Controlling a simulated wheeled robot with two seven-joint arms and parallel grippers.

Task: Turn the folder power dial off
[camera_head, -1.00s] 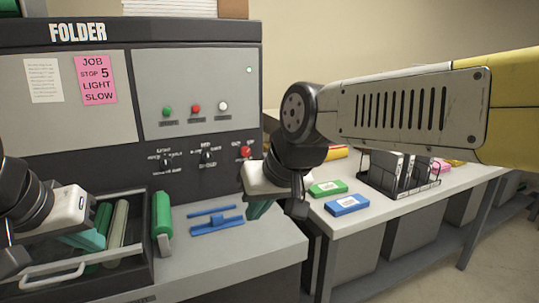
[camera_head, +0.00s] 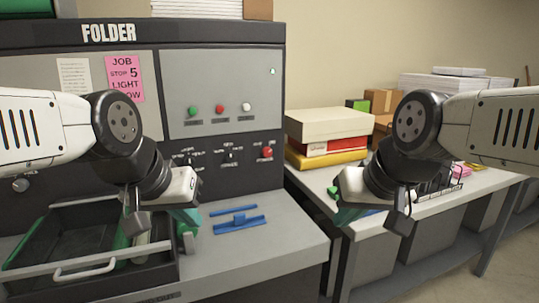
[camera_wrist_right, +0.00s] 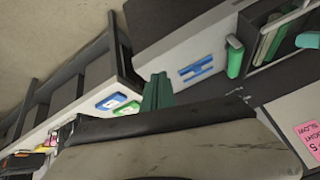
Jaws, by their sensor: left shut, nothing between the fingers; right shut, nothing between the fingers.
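The folder machine (camera_head: 110,33) fills the left of the head view. Its dark lower panel carries black dials (camera_head: 229,156), a red round control (camera_head: 267,152) at the right end, and a grey knob (camera_head: 20,185) at far left. Their labels are too small to read, so I cannot tell which is the power dial. My left gripper (camera_head: 187,217) is shut and empty in front of the panel, above the ledge, and its arm hides part of the panel. My right gripper (camera_head: 346,216) is shut and empty over the side table; its teal fingers show in the right wrist view (camera_wrist_right: 157,92).
A black tray (camera_head: 20,270) with green rollers and a blue part (camera_head: 239,222) sit on the machine's ledge. The side table (camera_head: 440,210) holds stacked boxes (camera_head: 340,124) and a wire rack. Open space lies between my grippers before the red control.

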